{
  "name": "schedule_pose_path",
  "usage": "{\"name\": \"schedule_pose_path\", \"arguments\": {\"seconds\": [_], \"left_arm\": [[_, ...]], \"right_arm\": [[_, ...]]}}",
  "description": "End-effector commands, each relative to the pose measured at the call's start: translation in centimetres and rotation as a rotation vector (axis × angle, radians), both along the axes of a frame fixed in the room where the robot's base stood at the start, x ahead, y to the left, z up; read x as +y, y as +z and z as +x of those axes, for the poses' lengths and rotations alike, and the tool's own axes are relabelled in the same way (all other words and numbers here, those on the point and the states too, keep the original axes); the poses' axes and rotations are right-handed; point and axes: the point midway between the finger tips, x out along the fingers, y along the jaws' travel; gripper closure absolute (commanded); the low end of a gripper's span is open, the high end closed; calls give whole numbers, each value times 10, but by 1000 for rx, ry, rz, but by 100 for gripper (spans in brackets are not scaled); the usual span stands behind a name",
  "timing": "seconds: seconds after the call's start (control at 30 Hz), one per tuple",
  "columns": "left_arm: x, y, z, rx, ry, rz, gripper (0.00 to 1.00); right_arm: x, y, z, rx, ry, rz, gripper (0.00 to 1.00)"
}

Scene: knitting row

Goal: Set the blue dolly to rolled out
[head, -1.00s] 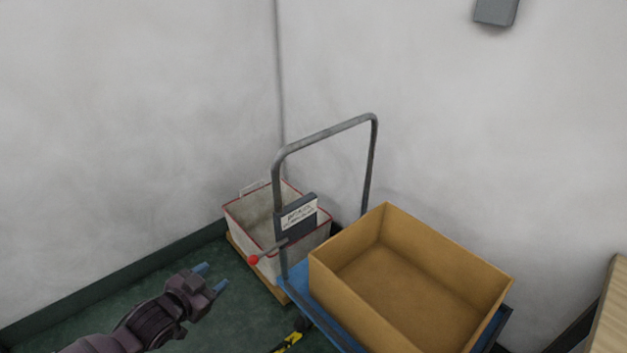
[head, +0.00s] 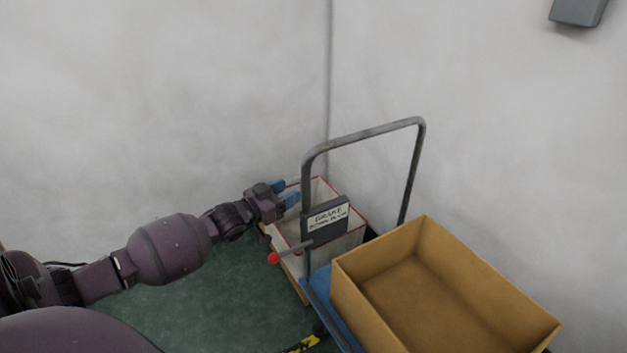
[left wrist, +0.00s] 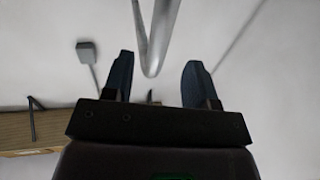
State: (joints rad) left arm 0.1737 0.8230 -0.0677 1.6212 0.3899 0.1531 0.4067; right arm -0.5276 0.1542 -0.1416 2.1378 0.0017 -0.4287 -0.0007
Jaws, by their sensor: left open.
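My left gripper (head: 291,191) is open beside the left post. In the left wrist view the grey handle tube (left wrist: 155,45) shows between the two blue fingertips (left wrist: 160,75), beyond them; I cannot tell whether it touches. My right gripper is out of view.
An open cardboard box (head: 440,290) rides on the dolly. A white bin with red edging (head: 350,238) stands behind the handle on a wooden base, near the wall corner. Yellow-black tape (head: 303,344) shows at the bottom. Green floor (head: 220,300) is clear at left.

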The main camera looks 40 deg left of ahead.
Motion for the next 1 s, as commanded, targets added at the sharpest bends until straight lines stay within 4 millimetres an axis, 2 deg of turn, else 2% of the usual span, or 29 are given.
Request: {"name": "schedule_pose_path", "arguments": {"seconds": [0.2, 0.5, 0.7, 1.0], "left_arm": [[-7, -4, 33, 4, -1, 1, 47], [-14, -4, 70, 4, -1, 1, 47], [-16, -3, 81, 4, 0, 1, 47], [-17, -1, 83, 2, 0, 1, 47]], "right_arm": [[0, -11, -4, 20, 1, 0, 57], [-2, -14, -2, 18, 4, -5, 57], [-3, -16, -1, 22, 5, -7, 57], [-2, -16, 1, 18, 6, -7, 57]]}}
